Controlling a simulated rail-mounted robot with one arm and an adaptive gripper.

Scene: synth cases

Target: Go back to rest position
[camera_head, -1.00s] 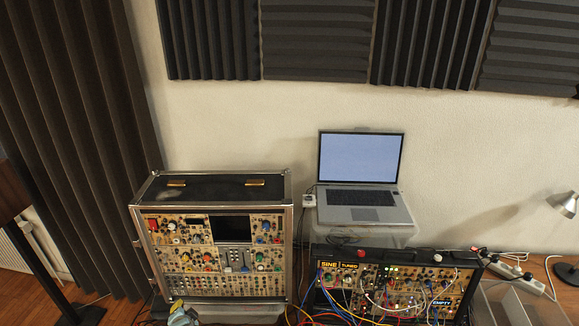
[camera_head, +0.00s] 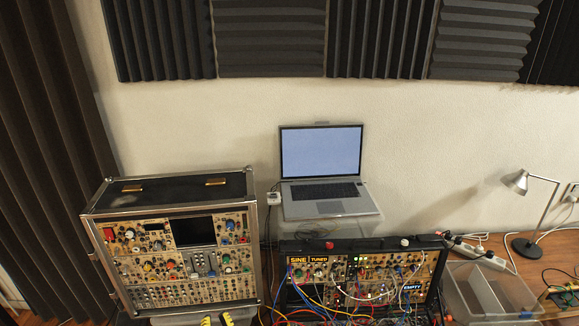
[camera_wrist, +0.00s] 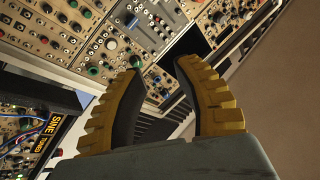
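My gripper (camera_wrist: 160,95) fills the lower middle of the wrist view, with two yellow ribbed fingers with dark inner pads. The fingers stand apart with nothing between them, so it is open and empty. In the head view only the yellow fingertips (camera_head: 217,319) show at the bottom edge, in front of the large synth case (camera_head: 180,262). In the wrist view, the synth panel (camera_wrist: 60,30) lies beyond the fingers, tilted in the picture. I cannot tell the distance between fingers and panel.
A smaller synth case (camera_head: 365,275) with many patch cables and SINE, TUNED and EMPTY labels stands to the right. Behind it an open laptop (camera_head: 322,160) rests on a clear stand. A clear bin (camera_head: 490,290) and a desk lamp (camera_head: 517,182) are at the right.

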